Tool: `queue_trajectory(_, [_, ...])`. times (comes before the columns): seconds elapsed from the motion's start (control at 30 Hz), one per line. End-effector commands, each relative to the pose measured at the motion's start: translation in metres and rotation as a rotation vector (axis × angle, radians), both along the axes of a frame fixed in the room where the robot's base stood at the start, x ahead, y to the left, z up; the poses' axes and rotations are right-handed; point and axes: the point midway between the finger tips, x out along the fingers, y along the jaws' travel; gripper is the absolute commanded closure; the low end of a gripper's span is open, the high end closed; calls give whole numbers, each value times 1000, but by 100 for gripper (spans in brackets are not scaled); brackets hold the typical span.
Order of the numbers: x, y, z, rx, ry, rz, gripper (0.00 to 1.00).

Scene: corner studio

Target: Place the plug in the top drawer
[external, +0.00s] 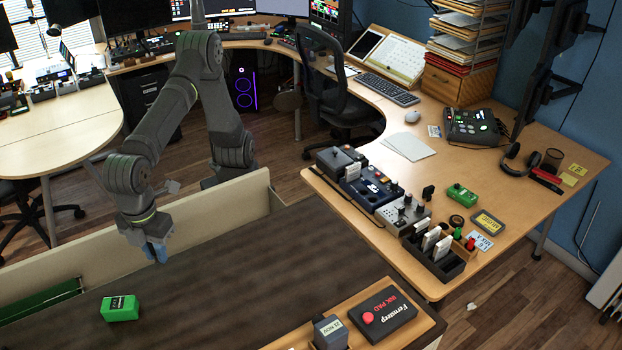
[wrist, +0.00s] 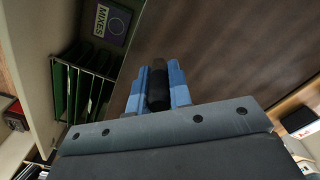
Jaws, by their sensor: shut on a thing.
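My gripper (external: 157,253) is over the dark brown tabletop, left of centre in the external view, pointing down. In the wrist view its blue fingers (wrist: 158,88) are shut on a small dark cylindrical thing, which appears to be the plug (wrist: 158,90). The plug cannot be made out in the external view. A wooden box with a drawer front (external: 455,86) stands under the paper trays on the desk. A black drawer unit (external: 153,98) is under the far desk, partly behind my arm. Which one holds the top drawer is unclear.
A green box (external: 120,308) sits on the dark tabletop (external: 225,290). A wooden tray at the front holds a black Fernstrep pad (external: 382,314). A low cream wall (external: 215,210) runs along the tabletop's far side. The right desk carries devices and a card holder (external: 436,256).

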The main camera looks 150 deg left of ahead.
Motion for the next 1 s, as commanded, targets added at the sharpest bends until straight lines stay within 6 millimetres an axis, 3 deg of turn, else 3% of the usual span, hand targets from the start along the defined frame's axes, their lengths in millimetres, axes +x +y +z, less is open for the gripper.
queue_trajectory(0.23, [3,9,-6,-1,-1,146,100])
queue_trajectory(0.37, [17,26,-6,-1,-1,195,100])
queue_trajectory(0.47, [36,53,-6,-1,-1,253,100])
queue_trajectory(0.7, [86,142,-6,-1,-1,433,100])
queue_trajectory(1.0, [123,262,-6,0,-1,659,100])
